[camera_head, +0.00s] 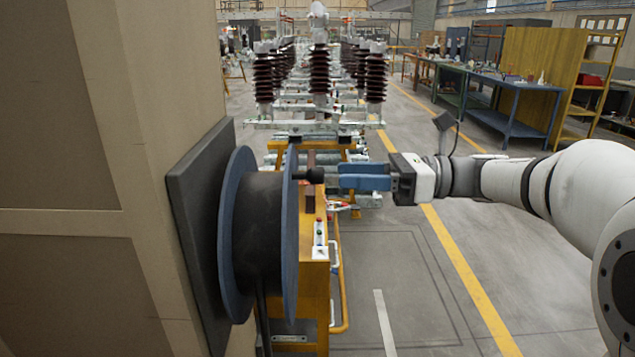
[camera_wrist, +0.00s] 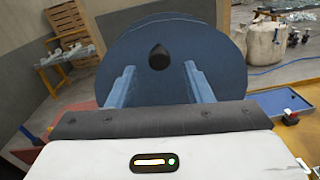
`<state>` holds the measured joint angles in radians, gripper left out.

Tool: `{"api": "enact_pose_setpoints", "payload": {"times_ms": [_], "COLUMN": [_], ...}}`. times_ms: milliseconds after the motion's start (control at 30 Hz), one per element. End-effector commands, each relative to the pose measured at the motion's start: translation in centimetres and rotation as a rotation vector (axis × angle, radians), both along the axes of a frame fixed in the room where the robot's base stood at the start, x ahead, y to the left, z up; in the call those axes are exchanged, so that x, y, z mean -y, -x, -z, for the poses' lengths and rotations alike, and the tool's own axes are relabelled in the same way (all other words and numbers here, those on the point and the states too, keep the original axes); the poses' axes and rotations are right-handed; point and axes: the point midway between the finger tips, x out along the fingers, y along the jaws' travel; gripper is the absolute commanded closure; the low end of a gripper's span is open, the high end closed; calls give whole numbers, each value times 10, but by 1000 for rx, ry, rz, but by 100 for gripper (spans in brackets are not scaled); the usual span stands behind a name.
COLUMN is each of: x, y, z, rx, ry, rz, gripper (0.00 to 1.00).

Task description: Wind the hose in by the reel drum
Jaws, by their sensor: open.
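The reel drum (camera_head: 290,240) has blue round flanges and a dark core, and stands on a dark plate fixed to the wall at left. A black crank knob (camera_head: 309,175) sticks out from its outer flange; it also shows end-on in the wrist view (camera_wrist: 158,57). The dark hose (camera_head: 262,318) hangs from the drum's underside. My gripper (camera_head: 345,178) is open and empty, its blue fingers pointing at the knob from the right with a small gap. In the wrist view the knob appears between and just beyond the two fingertips (camera_wrist: 158,75).
The beige wall (camera_head: 120,250) fills the left. A yellow bench frame (camera_head: 315,290) stands behind and below the drum, with insulator stacks (camera_head: 319,75) farther back. The floor to the right is clear up to the blue workbench (camera_head: 515,95).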

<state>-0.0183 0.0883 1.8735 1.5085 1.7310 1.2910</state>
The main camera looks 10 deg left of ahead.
Motion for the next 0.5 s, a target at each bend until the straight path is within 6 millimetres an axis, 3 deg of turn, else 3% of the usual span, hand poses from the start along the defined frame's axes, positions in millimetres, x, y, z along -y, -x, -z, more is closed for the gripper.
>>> {"api": "enact_pose_setpoints", "payload": {"times_ms": [300, 500], "x": [-50, -62], "y": [11, 13], "z": [0, 0], "rx": [3, 4], "ry": [2, 2], "rz": [-2, 0], "gripper": [54, 54]}}
